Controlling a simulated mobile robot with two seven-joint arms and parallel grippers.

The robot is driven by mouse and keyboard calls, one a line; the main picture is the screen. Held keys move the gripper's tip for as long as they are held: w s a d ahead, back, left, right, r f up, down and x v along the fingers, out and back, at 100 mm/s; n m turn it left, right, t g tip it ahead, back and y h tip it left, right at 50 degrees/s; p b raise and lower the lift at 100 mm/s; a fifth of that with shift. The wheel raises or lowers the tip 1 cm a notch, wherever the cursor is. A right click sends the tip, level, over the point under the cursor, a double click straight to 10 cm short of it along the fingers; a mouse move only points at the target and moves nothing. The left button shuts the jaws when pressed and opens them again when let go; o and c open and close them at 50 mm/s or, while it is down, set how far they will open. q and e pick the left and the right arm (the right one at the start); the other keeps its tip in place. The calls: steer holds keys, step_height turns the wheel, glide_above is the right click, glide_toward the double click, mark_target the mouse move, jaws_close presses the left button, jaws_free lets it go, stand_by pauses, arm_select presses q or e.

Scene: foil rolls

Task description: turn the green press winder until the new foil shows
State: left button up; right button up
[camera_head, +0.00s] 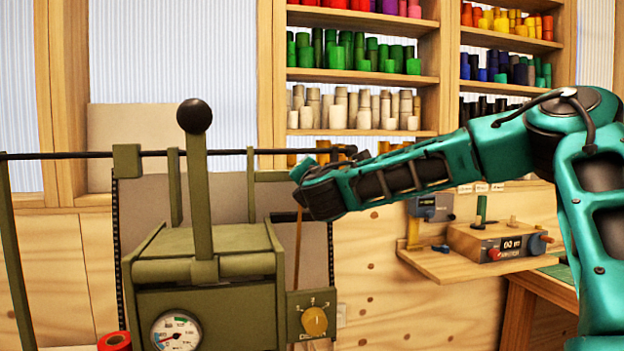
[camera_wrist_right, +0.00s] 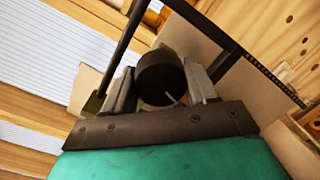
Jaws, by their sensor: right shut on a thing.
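The olive-green press (camera_head: 206,265) stands at the left of the head view, its lever upright with a black ball on top. A thin dark bar (camera_head: 230,152) runs across behind the lever, through green brackets. My right gripper (camera_head: 318,185) is at the bar's right end; its fingertips are hidden there. In the right wrist view the gripper (camera_wrist_right: 158,88) is shut on a round black knob (camera_wrist_right: 162,68), with one finger on each side. A plain greyish sheet (camera_head: 240,195) with dark edge strips hangs behind the press. My left gripper is out of view.
A dial box (camera_head: 313,315) sits on the press's right side, and a red roll (camera_head: 115,342) shows low at the left. A wooden shelf (camera_head: 470,265) with small devices is at the right. Shelves of coloured rolls (camera_head: 355,75) stand behind.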

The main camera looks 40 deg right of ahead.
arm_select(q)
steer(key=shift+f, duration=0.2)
arm_select(e)
steer(key=shift+f, duration=0.15)
